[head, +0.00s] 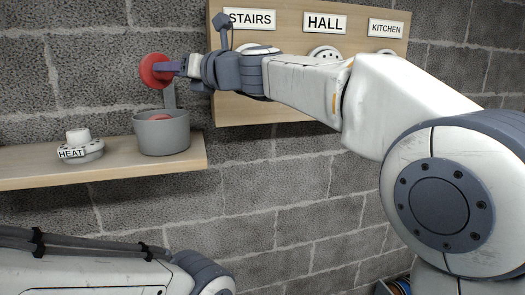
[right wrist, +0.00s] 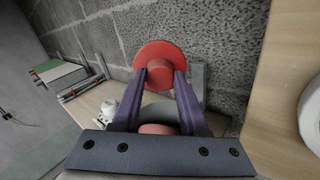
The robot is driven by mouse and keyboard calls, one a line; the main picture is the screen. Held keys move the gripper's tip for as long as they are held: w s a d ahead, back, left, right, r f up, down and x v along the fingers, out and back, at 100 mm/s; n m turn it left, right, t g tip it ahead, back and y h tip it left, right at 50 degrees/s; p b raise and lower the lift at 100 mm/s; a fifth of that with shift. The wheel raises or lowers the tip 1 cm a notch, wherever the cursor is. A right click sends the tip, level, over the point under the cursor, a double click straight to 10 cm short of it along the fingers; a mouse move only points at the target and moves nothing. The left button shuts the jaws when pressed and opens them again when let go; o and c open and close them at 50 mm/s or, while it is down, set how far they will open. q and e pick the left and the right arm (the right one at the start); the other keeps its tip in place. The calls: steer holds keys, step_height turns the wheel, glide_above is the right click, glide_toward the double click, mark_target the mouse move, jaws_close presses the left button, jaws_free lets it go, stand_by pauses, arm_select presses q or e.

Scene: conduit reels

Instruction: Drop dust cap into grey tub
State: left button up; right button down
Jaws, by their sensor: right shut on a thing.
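My right gripper (head: 176,67) is shut on a round red dust cap (head: 153,71). The cap also shows between its fingertips in the right wrist view (right wrist: 158,56). The gripper holds it in the air above the grey tub (head: 162,138), apart from it. The tub stands upright at the right end of a wooden shelf, with a grey upright tab behind it. Another red piece (head: 160,117) lies inside the tub and shows partly between the fingers in the right wrist view (right wrist: 157,129). My left gripper is out of view.
A white round part labelled HEAT (head: 80,148) sits on the shelf (head: 45,170), left of the tub. A wooden board (head: 245,110) with STAIRS, HALL and KITCHEN labels hangs on the block wall to the right, partly behind my right arm.

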step_height(320, 180, down, 5)
steer(key=b, duration=0.4)
steer(key=shift+f+b, duration=0.2)
steer(key=shift+b, duration=0.15)
steer(key=shift+c, duration=1.8)
jaws_free()
steer(key=b+v, duration=0.4)
steer(key=v, duration=0.6)
steer(key=shift+d, duration=0.15)
steer(key=shift+s, duration=0.2)
